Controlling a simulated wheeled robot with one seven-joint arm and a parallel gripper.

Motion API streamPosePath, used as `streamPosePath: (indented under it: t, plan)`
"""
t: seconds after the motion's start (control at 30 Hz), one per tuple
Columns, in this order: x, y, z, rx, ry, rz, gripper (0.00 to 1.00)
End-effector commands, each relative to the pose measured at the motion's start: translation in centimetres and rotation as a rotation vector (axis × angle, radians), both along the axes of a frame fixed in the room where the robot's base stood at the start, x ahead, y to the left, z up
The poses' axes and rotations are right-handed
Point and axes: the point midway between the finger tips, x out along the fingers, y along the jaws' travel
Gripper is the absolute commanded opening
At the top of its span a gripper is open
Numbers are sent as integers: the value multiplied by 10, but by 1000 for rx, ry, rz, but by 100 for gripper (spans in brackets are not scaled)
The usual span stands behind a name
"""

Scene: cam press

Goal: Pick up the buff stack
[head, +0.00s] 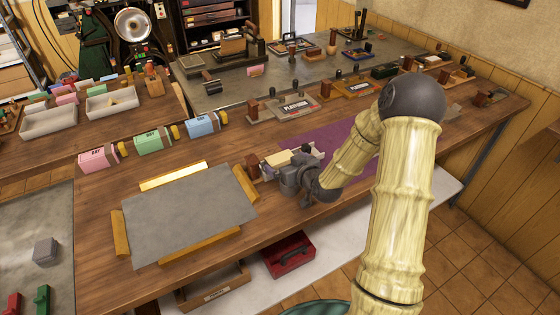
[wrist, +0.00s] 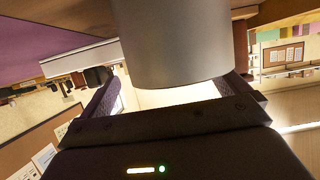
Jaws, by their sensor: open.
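A small buff stack (head: 278,158) lies on the wooden bench, right by the fingers of my gripper (head: 285,168) in the head view. My gripper is open and low over the bench, and it hides part of the stack. In the wrist view my gripper (wrist: 170,98) has its two dark fingers spread apart. A bright cream surface (wrist: 178,97) shows between them; I cannot tell whether it is the stack. A large grey cylinder covers the upper middle of that view.
A brown wooden block (head: 254,167) stands just left of the stack. A grey board (head: 190,215) with wooden edge strips lies front left, and a purple mat (head: 312,139) behind. Pink, green and blue bundles (head: 153,140) stand farther left. A red box (head: 289,256) sits below the bench.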

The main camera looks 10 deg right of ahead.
Motion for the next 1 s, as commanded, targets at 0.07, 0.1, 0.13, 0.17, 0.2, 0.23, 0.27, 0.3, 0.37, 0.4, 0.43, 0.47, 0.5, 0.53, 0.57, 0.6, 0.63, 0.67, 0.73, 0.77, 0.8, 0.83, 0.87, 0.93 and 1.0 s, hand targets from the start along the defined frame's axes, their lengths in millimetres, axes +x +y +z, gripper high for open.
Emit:
streamPosePath:
  t: [0.07, 0.1, 0.13, 0.17, 0.2, 0.23, 0.27, 0.3, 0.37, 0.4, 0.43, 0.47, 0.5, 0.53, 0.57, 0.6, 0.63, 0.67, 0.73, 0.77, 0.8, 0.83, 0.87, 0.93, 1.0]
  plan:
    - [11, 4, -3, 2, 1, 1, 100]
    - [14, 5, -6, 2, 2, 0, 100]
    - [17, 6, -7, 2, 2, 0, 100]
    - [18, 6, -7, 1, 1, 0, 100]
    - [19, 6, -8, 1, 1, 0, 100]
    - [19, 7, -8, 1, 1, 0, 100]
    - [19, 7, -9, 0, 2, 0, 100]
    - [19, 7, -9, 0, 2, 0, 100]
    - [19, 6, -9, 0, 2, 0, 100]
    - [19, 6, -9, 0, 2, 0, 100]
    - [19, 6, -9, 0, 3, 0, 100]
    - [19, 6, -9, 0, 3, 0, 100]
    - [19, 6, -9, 0, 3, 0, 100]
    - [19, 6, -9, 0, 3, 0, 100]
    - [18, 6, -9, -1, 3, 0, 100]
    - [18, 6, -9, -1, 4, 1, 100]
    - [18, 6, -9, -1, 4, 1, 100]
    - [18, 6, -9, -1, 4, 1, 100]
    - [18, 6, -10, -1, 5, 1, 96]
    - [18, 6, -10, -1, 5, 1, 90]
    - [18, 6, -10, -2, 5, 0, 82]
    - [18, 6, -10, -1, 5, 0, 76]
    - [18, 6, -10, -1, 5, 0, 70]
    - [18, 6, -10, -1, 5, -1, 57]
    - [18, 5, -10, -1, 4, -1, 56]
